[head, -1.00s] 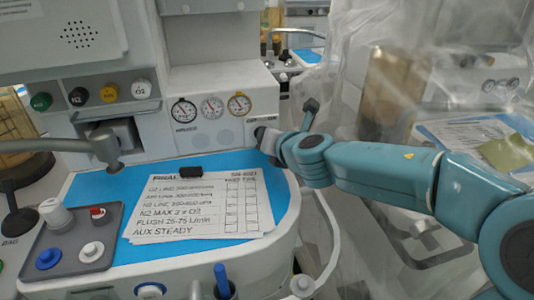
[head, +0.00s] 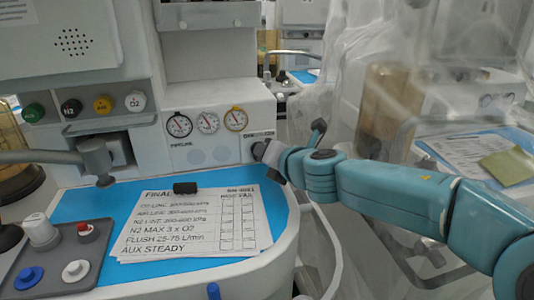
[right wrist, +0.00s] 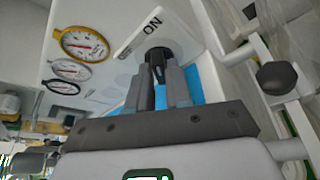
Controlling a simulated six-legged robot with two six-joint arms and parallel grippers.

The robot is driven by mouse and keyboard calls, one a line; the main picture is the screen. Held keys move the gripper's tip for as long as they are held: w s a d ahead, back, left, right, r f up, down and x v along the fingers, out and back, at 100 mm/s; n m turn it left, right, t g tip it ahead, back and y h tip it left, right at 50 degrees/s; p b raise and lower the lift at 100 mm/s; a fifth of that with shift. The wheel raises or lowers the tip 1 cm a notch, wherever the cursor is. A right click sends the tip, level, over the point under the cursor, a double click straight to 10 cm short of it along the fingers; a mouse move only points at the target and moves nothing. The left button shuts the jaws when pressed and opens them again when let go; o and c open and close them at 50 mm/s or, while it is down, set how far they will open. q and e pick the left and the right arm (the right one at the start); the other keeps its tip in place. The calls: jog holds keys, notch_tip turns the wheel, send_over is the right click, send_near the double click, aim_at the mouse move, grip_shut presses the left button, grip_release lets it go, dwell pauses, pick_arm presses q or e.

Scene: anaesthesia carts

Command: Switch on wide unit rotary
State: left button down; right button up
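The wide unit's rotary is a small dark knob below a label on the white front panel. In the right wrist view the knob (right wrist: 157,54) sits beside the letters "ON", its grip bar lying between my two fingertips. My right gripper (head: 264,151) is at the panel's lower right corner in the head view, hiding most of the knob. My left gripper is out of view.
Three round gauges (head: 208,122) sit left of the knob. A blue worktop (head: 282,215) below carries a paper checklist (head: 185,228). Clear plastic sheeting (head: 350,90) hangs over a second cart at right.

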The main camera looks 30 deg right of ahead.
jog(key=shift+o, duration=1.2)
jog(key=shift+s+r, duration=0.2)
jog(key=shift+s, duration=0.05)
jog(key=p+v, duration=0.6)
jog(key=v, duration=0.9)
jog(key=shift+s, duration=0.35)
